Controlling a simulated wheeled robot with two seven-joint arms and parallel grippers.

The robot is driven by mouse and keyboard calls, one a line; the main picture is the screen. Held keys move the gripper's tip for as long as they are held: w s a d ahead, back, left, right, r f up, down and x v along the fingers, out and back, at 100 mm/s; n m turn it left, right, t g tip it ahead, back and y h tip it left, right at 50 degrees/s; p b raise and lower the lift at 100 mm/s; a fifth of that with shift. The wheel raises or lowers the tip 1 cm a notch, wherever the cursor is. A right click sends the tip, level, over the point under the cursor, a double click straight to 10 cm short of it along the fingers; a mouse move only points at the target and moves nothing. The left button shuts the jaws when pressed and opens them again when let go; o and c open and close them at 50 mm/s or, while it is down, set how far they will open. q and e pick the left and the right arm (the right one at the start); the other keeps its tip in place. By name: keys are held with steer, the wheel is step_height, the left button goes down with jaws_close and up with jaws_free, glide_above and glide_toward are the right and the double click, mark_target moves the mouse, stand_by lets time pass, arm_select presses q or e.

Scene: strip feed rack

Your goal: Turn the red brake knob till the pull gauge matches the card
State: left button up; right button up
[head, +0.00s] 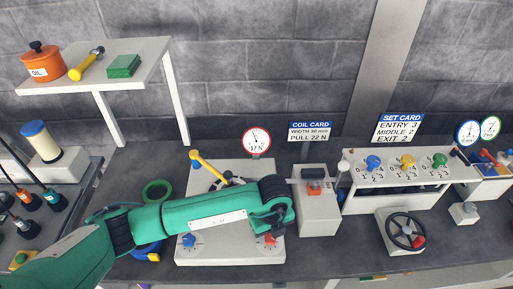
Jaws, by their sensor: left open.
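The red brake knob (268,239) sits at the lower right of a pale panel (215,254), partly hidden by my gripper. My left gripper (269,231) is open, pointing down over the knob; I cannot tell whether its fingers touch it. The round pull gauge (257,140), red-rimmed, stands behind the panel and reads 17 N. The coil card (310,131) to its right says width 36 mm, pull 22 N. My right gripper is not in view.
My left forearm covers the panel's middle. A blue knob (189,240) and a yellow lever (207,167) are on the panel. A grey box with an orange part (318,212) stands close right. Further right are a three-knob unit (385,195) and a black handwheel (407,231).

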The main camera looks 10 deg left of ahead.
arm_select(q)
steer(key=shift+r+p, duration=1.3)
steer(key=shift+r, duration=1.3)
steer(key=o, duration=0.3)
steer(key=shift+o, duration=0.2)
step_height(320, 180, up, 6)
steer(key=p, duration=0.3)
